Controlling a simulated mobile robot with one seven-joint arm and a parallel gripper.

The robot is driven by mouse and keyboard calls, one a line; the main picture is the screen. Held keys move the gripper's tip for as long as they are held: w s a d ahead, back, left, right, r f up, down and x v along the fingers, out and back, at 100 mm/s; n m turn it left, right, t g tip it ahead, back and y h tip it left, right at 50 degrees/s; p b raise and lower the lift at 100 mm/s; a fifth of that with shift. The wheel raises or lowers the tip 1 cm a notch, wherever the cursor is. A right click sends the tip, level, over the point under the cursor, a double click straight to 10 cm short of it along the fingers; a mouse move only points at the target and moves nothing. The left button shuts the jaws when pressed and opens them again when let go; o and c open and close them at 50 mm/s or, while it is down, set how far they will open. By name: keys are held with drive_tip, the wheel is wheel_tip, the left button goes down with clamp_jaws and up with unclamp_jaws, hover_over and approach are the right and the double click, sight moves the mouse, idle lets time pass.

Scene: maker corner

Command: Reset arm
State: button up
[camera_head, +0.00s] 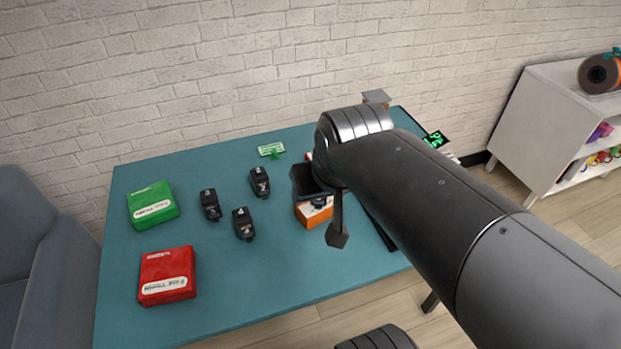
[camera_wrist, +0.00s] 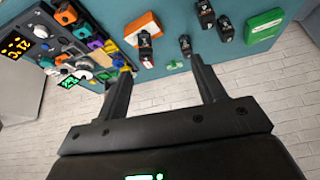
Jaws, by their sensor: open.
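My gripper (camera_wrist: 158,70) is open, with its two dark fingers spread and nothing between them in the wrist view. In the head view my gripper (camera_head: 325,210) hangs above the right half of the teal table (camera_head: 225,290), close to an orange block (camera_head: 312,215). A small black device rests at the orange block (camera_wrist: 143,24); this device (camera_wrist: 145,44) shows more clearly in the wrist view. My arm comes in from the lower right and hides much of the table's right side. I cannot tell the exact gap between fingers and block.
Three black numbered devices (camera_head: 243,224) stand mid-table. A green box (camera_head: 152,205) and a red box (camera_head: 167,275) lie at the left. A small green piece (camera_head: 271,150) is at the back. A case of coloured parts (camera_wrist: 85,50) is at the right end.

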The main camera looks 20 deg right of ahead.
drive_tip(key=s, duration=0.1)
drive_tip(key=s+a, duration=0.1)
drive_tip(key=shift+s+r+n, duration=0.2)
drive_tip(key=shift+s+n, duration=0.1)
drive_tip(key=shift+s, duration=0.1)
